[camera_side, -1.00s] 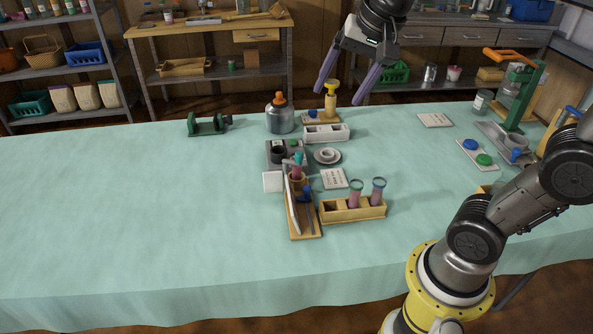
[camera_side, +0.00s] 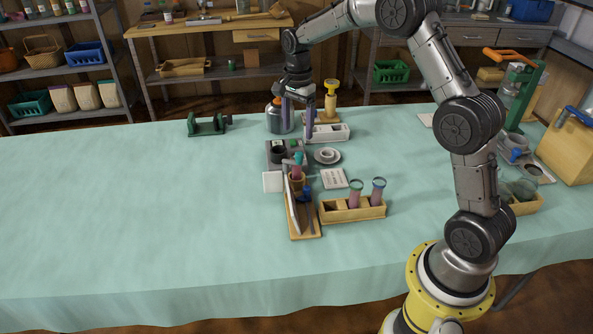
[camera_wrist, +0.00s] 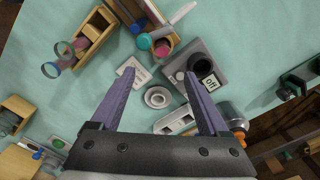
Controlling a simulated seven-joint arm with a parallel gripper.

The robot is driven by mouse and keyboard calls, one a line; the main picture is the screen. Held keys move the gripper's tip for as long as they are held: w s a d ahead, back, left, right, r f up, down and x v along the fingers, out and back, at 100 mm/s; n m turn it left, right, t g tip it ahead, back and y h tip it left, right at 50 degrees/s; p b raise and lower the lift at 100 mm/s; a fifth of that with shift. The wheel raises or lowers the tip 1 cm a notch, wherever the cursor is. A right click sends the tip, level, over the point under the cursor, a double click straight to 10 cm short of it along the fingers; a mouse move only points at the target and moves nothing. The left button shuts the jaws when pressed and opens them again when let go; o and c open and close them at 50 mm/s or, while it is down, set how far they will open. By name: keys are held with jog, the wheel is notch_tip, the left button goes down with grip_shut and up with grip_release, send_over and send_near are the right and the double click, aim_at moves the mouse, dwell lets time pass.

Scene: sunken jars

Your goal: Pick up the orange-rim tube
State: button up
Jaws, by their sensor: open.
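I cannot make out an orange rim on any tube. A wooden rack (camera_side: 352,213) holds two pinkish tubes, one with a greenish rim (camera_side: 355,193) and one with a bluish rim (camera_side: 378,190); its left slot looks empty. The rack also shows at upper left in the wrist view (camera_wrist: 92,32). A second wooden box (camera_side: 525,206) at the right holds greyish tubes, partly hidden by my arm. My gripper (camera_side: 297,134) is open and empty, pointing down near the white slotted block (camera_side: 335,132). In the wrist view its fingers (camera_wrist: 160,73) spread above the table, away from the tubes.
A grey device (camera_wrist: 208,66), a cup on a saucer (camera_side: 327,156), a white card (camera_side: 334,178) and a wooden tool holder (camera_side: 302,226) crowd the middle. The left of the table is mostly clear.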

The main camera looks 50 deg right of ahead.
send_near(296, 171)
jog(key=shift+w+d+f, duration=0.2)
jog(key=shift+d+f, duration=0.05)
jog(key=shift+d, duration=0.35)
jog(key=shift+w+d+f, duration=0.1)
jog(key=shift+w+f, duration=0.05)
jog(key=shift+f, duration=1.25)
jog(key=shift+w+f, duration=0.1)
jog(key=shift+f, duration=1.3)
jog(key=shift+c, duration=0.3)
grip_shut()
